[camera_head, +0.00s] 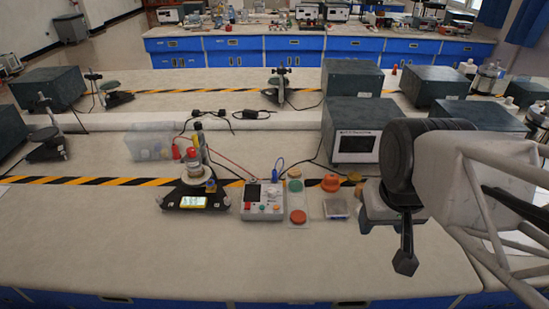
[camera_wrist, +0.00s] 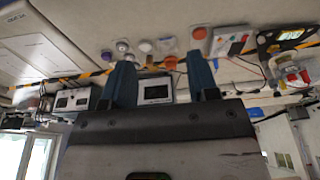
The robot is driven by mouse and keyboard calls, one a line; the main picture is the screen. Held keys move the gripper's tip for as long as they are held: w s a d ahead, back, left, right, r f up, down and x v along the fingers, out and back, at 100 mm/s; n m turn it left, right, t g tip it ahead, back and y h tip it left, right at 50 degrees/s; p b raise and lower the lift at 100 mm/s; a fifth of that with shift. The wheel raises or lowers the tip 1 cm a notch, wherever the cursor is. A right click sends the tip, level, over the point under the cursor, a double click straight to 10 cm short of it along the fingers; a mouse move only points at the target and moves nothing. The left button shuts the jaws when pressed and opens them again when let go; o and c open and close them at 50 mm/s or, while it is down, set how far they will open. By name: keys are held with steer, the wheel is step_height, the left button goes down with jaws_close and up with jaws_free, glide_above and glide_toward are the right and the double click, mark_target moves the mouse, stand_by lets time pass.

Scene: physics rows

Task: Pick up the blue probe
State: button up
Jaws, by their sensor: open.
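A small blue probe with a looped blue lead (camera_head: 277,169) stands at the back of the white control box (camera_head: 264,209), right of its dark display. The box has red and green buttons on its front. It also shows in the wrist view (camera_wrist: 232,40), where I cannot make out the probe clearly. My gripper (camera_head: 405,262) hangs at the right of the head view, over the table and well right of the box. In the wrist view its two blue fingers (camera_wrist: 160,70) are apart with nothing held between them.
A black stand with a lit yellow display (camera_head: 193,202) is left of the box. Orange and green discs (camera_head: 298,216) and an orange knob (camera_head: 330,183) lie to its right. A dark instrument case (camera_head: 340,115) stands behind. The table front (camera_head: 250,265) is clear.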

steer(key=w+a+n, duration=0.3)
steer(key=w+n, duration=0.1)
steer(key=w, duration=0.7)
steer(key=n+g, duration=0.3)
steer(key=n, duration=1.1)
glide_above(275, 170)
steer(key=f, duration=1.9)
steer(key=shift+s+d, duration=0.1)
steer(key=shift+s, duration=0.25)
steer(key=shift+w+f, duration=0.2)
steer(key=shift+f, duration=0.05)
steer(key=shift+f, duration=1.25)
